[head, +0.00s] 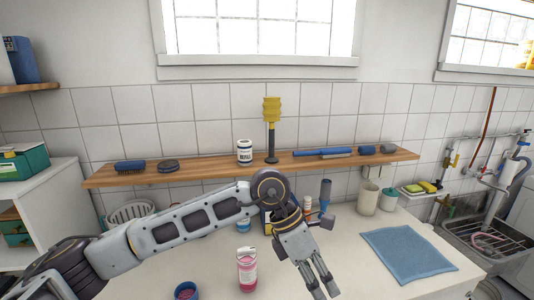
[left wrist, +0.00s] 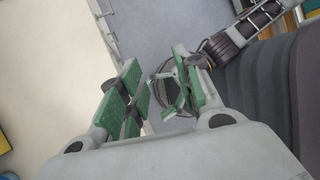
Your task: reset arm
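My left arm comes in from the left across the white counter (head: 385,286). My left gripper (head: 324,287) points down and to the right over the counter in the head view. In the left wrist view its green-padded fingers (left wrist: 155,90) stand apart, with nothing between them but the background below. A pink-labelled bottle (head: 247,272) stands on the counter just left of the gripper, apart from it.
A blue cloth (head: 408,254) lies right of my gripper. A blue-rimmed cup (head: 186,291) stands at the front. Small bottles stand partly hidden behind my wrist. A wooden shelf (head: 215,170) with brushes and a jar (head: 244,152) runs along the wall. A sink rack (head: 488,240) is at right.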

